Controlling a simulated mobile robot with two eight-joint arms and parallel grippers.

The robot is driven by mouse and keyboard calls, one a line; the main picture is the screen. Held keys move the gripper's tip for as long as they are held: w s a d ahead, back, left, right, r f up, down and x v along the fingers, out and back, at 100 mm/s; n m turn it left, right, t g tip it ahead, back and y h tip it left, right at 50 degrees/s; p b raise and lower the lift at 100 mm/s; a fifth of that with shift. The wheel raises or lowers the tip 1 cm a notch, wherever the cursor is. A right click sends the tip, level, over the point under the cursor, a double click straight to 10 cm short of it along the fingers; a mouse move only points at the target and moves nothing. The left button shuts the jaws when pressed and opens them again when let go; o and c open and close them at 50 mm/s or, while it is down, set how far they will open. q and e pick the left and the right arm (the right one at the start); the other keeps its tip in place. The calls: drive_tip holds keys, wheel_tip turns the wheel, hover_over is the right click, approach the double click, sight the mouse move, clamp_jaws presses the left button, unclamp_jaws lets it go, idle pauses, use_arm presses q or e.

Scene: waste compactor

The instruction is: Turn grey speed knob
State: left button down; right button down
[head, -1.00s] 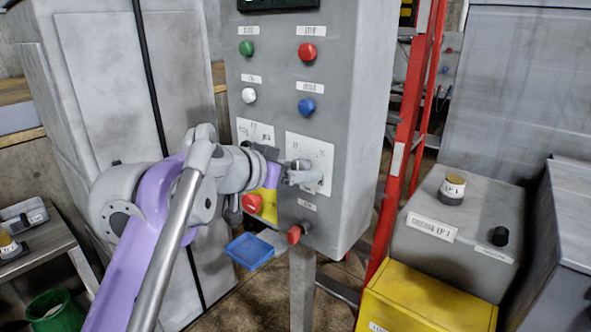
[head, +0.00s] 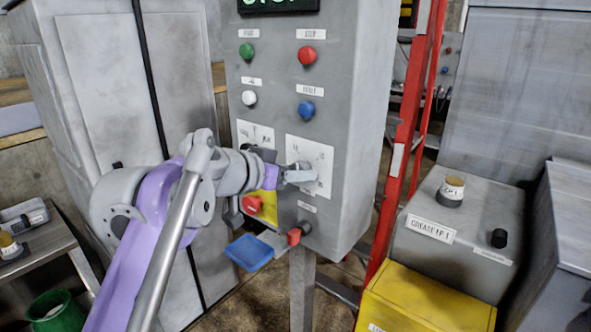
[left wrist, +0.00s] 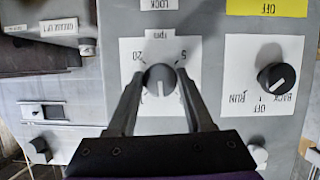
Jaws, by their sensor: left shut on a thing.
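The grey speed knob (left wrist: 160,79) sits on a white plate marked "rpm", with "20" and "5" on its scale, in the left wrist view. Its white pointer line runs toward the bottom of that picture. My left gripper (left wrist: 160,72) has one finger on each side of the knob and is shut on it. In the head view my left gripper (head: 303,174) reaches the right-hand white plate (head: 318,155) on the grey control panel. There the fingers largely hide the knob. My right gripper is not in view.
A black BACK/OFF/RUN selector (left wrist: 277,78) is beside the speed plate. Green (head: 246,50), red (head: 307,55), white (head: 249,97) and blue (head: 306,110) buttons are above. A red emergency button (head: 252,204) is close under my wrist. A red ladder (head: 400,150) stands right.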

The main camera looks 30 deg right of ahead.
use_arm(q)
drive_tip(key=n+g+h+p, duration=0.1)
drive_tip(key=n+h, duration=0.1)
drive_tip(key=n, duration=0.3)
drive_tip(key=n+g+h+p, duration=0.1)
drive_tip(key=n+g+h, duration=0.1)
drive_tip(key=n, duration=0.4)
drive_tip(key=n+g+h+p, duration=0.1)
drive_tip(key=n+h+p, duration=0.1)
drive_tip(key=n, duration=0.4)
drive_tip(key=shift+w+a+f+h, duration=0.15)
drive_tip(key=shift+f+h, duration=0.1)
drive_tip(key=shift+h, duration=0.25)
drive_tip(key=shift+n, duration=0.3)
idle(0.3)
drive_tip(key=shift+c, duration=1.4)
unclamp_jaws()
